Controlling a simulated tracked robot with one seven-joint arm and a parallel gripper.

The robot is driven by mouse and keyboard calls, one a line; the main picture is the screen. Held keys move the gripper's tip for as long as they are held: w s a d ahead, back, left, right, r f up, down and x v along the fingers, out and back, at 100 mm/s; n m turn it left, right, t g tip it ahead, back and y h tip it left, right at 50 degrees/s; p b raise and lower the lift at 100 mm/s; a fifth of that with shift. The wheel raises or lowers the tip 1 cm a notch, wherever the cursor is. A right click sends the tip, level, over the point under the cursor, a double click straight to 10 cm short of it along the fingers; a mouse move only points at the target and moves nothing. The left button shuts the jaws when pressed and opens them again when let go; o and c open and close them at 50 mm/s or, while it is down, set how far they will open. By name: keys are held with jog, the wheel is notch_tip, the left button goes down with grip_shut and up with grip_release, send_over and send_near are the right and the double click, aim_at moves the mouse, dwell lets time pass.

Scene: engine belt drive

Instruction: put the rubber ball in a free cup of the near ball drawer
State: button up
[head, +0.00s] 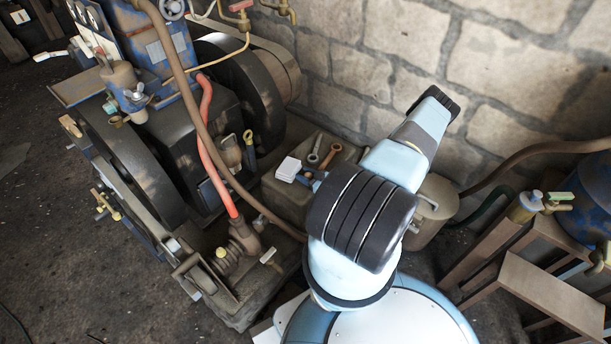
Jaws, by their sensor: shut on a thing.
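My arm, light blue and black, rises from my round base at the bottom centre and covers part of the bench area behind it. My gripper cannot be made out in the head view; my own arm may hide it. I cannot make out the rubber ball. The near ball drawer and its cups cannot be made out either.
The engine with its dark flywheel (242,88) and a red hose (208,140) fills the left. A grey box (287,201) carries wrenches and a small white block (288,168). A wooden stand (550,293) is at right, before a stone wall (375,75).

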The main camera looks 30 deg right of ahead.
jog(key=o, duration=0.8)
jog(key=shift+c, duration=0.2)
